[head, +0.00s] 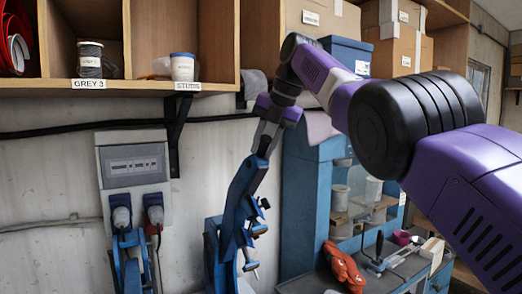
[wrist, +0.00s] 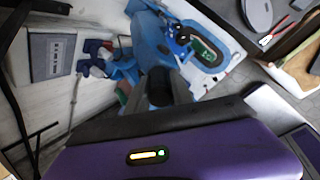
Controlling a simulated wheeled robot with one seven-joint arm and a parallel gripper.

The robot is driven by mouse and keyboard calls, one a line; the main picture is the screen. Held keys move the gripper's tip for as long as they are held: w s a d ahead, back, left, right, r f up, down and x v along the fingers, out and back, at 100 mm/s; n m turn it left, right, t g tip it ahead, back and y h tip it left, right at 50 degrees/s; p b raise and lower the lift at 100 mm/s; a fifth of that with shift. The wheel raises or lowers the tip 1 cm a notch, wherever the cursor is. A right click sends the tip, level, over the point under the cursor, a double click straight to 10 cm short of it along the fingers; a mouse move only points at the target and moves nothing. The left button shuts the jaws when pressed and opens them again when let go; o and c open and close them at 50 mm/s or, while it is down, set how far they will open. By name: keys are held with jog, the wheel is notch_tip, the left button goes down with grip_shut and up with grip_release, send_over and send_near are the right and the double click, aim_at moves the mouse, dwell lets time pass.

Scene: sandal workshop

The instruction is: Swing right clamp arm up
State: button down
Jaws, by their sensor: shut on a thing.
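The blue clamp arm (head: 243,200) stands steeply in the middle of the head view, leaning a little to the right at its top. Small dark and metal fittings stick out from its right side. My gripper (head: 266,140) is at its upper end with its fingers shut on it. In the wrist view my gripper's dark fingers (wrist: 167,88) reach onto blue metal (wrist: 150,52); the exact contact is hidden. A second blue part (head: 132,264) stands to the left, cut off by the bottom edge of the head view.
A grey socket box (head: 134,165) with two plugs hangs on the wall at left. Above it, a wooden shelf (head: 120,88) holds a spool and a cup. A blue cabinet (head: 300,190) stands behind at right. Orange gloves (head: 343,266) and tools lie on the bench.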

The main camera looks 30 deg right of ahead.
jog(key=shift+d, duration=0.15)
jog(key=c, duration=1.2)
grip_release()
